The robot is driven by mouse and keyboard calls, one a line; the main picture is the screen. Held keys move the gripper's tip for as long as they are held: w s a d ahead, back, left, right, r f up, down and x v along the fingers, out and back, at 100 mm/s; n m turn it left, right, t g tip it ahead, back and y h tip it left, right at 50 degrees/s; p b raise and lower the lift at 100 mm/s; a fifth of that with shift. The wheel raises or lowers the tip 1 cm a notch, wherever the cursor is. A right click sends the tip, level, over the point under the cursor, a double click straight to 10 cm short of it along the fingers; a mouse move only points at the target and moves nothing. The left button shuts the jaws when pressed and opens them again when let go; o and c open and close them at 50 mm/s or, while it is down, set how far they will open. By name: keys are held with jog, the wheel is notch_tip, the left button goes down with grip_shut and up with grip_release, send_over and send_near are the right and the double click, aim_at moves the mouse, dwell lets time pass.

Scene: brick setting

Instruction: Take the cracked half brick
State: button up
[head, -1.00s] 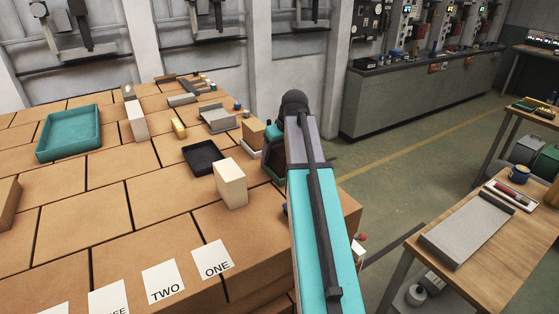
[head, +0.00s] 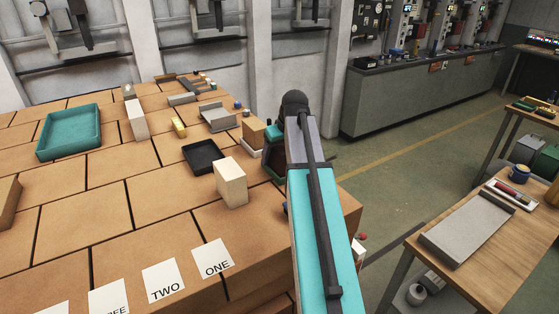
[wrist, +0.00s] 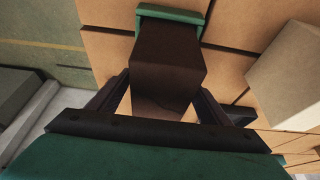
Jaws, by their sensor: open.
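A dark brown block (wrist: 168,62) shows in the wrist view, standing against a green edge (wrist: 172,14). It looks like the half brick, but I cannot clearly make out a crack in the shadow. My gripper (wrist: 163,84) is open, with one dark finger on each side of the block's near part. I cannot tell whether either finger touches it. In the head view my own arm hides the gripper and most of this spot.
A cream block (head: 230,183) stands left of my arm; it also shows in the wrist view (wrist: 291,68). A black tray (head: 204,157), an orange-brown block (head: 252,132) and a teal tray (head: 70,132) sit farther back. Label cards (head: 213,259) lie in front.

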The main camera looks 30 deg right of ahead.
dwell(0.3)
jog(key=c, duration=1.6)
jog(key=shift+c, duration=0.2)
jog(key=shift+r, duration=0.1)
jog(key=shift+w+r+b, duration=0.15)
jog(key=shift+r+b, duration=1.3)
jog(key=shift+r, duration=3.75)
